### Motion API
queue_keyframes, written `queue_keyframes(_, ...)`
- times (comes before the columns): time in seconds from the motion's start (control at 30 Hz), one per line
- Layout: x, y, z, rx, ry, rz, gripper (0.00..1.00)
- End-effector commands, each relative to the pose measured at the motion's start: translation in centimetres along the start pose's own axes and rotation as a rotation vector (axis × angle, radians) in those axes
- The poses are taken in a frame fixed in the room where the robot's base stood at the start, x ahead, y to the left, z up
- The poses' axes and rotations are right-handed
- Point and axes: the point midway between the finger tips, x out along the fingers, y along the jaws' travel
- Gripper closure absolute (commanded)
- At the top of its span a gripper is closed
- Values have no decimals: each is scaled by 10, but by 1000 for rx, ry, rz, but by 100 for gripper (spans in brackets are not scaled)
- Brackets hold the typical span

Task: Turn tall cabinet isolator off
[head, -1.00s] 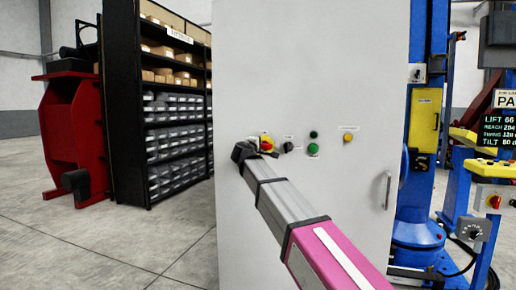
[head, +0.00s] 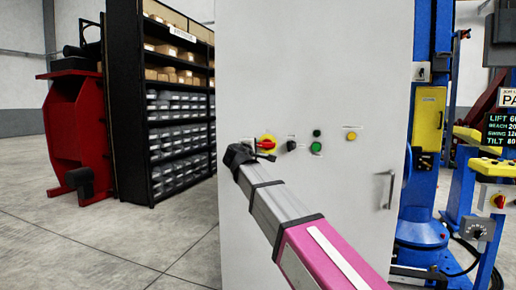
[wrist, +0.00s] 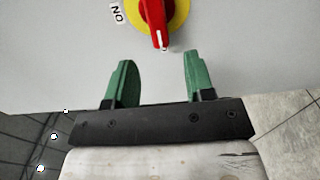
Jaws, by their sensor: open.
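The tall cabinet (head: 310,220) is light grey and fills the middle of the head view. Its isolator (head: 267,142) is a red rotary handle on a yellow disc, on the cabinet's left side. In the wrist view the red handle (wrist: 154,20) is at the top, with its white-marked end towards my gripper and a label reading "ON" to its left. My gripper (wrist: 155,75) is open and empty; its two green fingers stand apart, short of the handle. In the head view my gripper (head: 258,154) is just below the isolator. The upper part of the disc is cut off in the wrist view.
Right of the isolator are a black knob (head: 291,145), a green button (head: 316,147), a small black button (head: 317,133) and a yellow button (head: 351,136). A door handle (head: 390,189) sticks out at the right. A shelf rack (head: 125,110) stands left.

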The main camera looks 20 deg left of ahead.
Motion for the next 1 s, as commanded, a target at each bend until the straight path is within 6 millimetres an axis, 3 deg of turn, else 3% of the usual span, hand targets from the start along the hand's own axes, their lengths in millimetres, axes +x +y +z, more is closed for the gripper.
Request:
queue_keyframes(0.2,-22,0,0,0,0,0,51)
queue_keyframes(0.67,-21,-7,5,5,-7,-13,51)
queue_keyframes(0.77,-9,-32,22,27,-30,-58,51)
queue_keyframes(0.83,2,-60,42,57,-59,-112,51)
queue_keyframes(1.0,30,-147,106,157,-157,-281,51)
